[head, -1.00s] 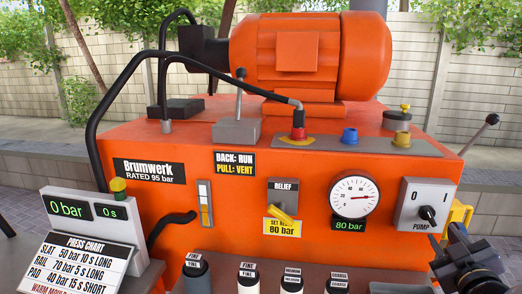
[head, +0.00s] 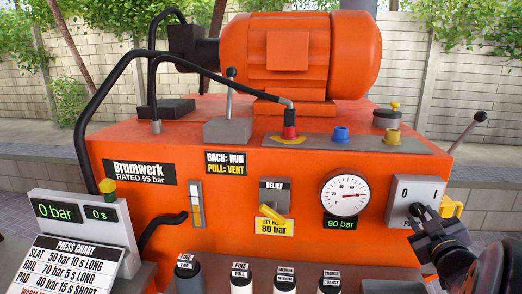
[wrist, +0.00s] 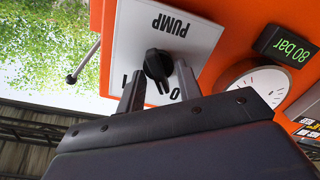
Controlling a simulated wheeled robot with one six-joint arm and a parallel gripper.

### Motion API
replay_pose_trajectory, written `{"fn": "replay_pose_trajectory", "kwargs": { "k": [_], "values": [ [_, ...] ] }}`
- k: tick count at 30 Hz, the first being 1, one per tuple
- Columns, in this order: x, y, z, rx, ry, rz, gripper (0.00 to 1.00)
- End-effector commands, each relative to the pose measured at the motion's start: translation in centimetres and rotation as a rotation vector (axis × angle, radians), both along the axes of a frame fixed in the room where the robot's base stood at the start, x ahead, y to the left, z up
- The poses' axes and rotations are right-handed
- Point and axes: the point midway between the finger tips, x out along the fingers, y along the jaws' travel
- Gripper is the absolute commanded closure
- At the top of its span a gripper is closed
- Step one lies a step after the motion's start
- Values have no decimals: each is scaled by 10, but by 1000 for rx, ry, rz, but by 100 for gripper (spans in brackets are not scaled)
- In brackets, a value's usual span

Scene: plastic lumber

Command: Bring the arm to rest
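My gripper (head: 421,222) is at the lower right in the head view, in front of the pump switch panel (head: 405,189). It covers the panel's lower right part. In the wrist view my gripper (wrist: 157,70) is open, with one finger on each side of the black pump knob (wrist: 155,62). Gaps show between the knob and both fingers, so it holds nothing. The white pump panel (wrist: 205,35) appears upside down there, with its marks partly hidden by the fingers. I cannot tell clearly which mark the knob points to.
The orange press unit (head: 140,215) fills the middle. Its gauge (head: 345,195) and an 80 bar display (head: 339,223) are left of my gripper. A black-knobbed lever (head: 470,130) sticks out at the right. A display box (head: 75,212) reads 0 bar and 0 s.

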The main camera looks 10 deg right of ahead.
Motion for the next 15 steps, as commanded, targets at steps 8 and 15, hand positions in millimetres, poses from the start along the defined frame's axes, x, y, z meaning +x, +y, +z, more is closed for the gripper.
{"fn": "replay_pose_trajectory", "kwargs": {
  "k": [8,15],
  "values": [
    [-3,-1,7,271,-61,-4,66],
    [-3,-1,7,481,-110,-3,66]
  ]
}}
